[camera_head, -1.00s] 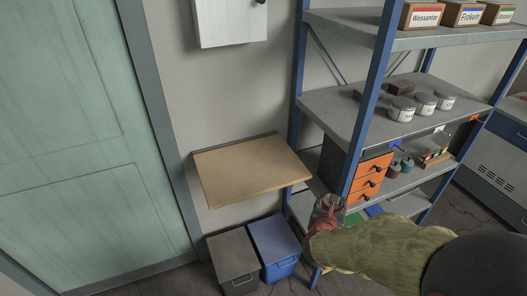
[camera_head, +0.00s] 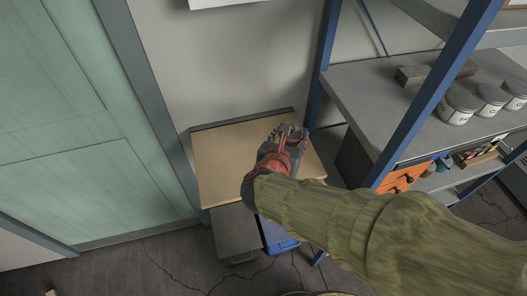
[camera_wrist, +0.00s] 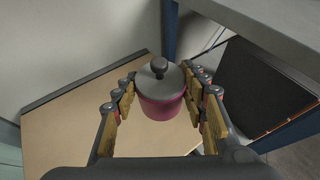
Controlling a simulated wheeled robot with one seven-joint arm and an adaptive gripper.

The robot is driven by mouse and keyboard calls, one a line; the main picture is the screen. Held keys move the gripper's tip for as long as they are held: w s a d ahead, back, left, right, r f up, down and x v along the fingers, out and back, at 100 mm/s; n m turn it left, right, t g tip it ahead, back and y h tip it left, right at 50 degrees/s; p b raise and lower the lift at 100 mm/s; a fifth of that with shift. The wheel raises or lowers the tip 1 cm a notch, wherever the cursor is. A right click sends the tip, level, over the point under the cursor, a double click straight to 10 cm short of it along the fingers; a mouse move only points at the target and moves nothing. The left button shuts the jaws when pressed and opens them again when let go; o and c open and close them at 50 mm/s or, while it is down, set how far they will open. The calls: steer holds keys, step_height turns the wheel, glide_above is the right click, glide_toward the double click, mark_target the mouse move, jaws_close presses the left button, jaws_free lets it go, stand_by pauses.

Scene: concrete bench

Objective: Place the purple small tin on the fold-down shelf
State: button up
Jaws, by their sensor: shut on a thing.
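The purple small tin (camera_wrist: 160,108) has a grey lid with a dark round knob. In the wrist view it is upright between the wood-faced fingers of my gripper (camera_wrist: 163,105), which is shut on it. In the head view my gripper (camera_head: 290,133) is over the right back part of the fold-down shelf (camera_head: 223,165), and the tin is hard to make out there. The shelf is a bare tan board on the wall, and it also shows below the tin in the wrist view (camera_wrist: 75,125). I cannot tell the exact gap between tin and board.
A blue-posted metal rack (camera_head: 345,90) stands close on the right, with white tins (camera_head: 457,104) and orange drawers (camera_head: 402,180). A grey bin (camera_head: 236,232) and a blue bin (camera_head: 278,238) sit below the shelf. The board's left part is clear.

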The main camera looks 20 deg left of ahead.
steer(key=a+f+b, duration=0.3)
steer(key=a+f, duration=0.4)
steer(key=shift+a, duration=0.15)
steer(key=shift+a+f+b, duration=0.1)
steer(key=shift+f+b, duration=0.85)
steer(key=shift+f, duration=0.5)
steer(key=shift+f, duration=0.15)
steer(key=o, duration=1.3)
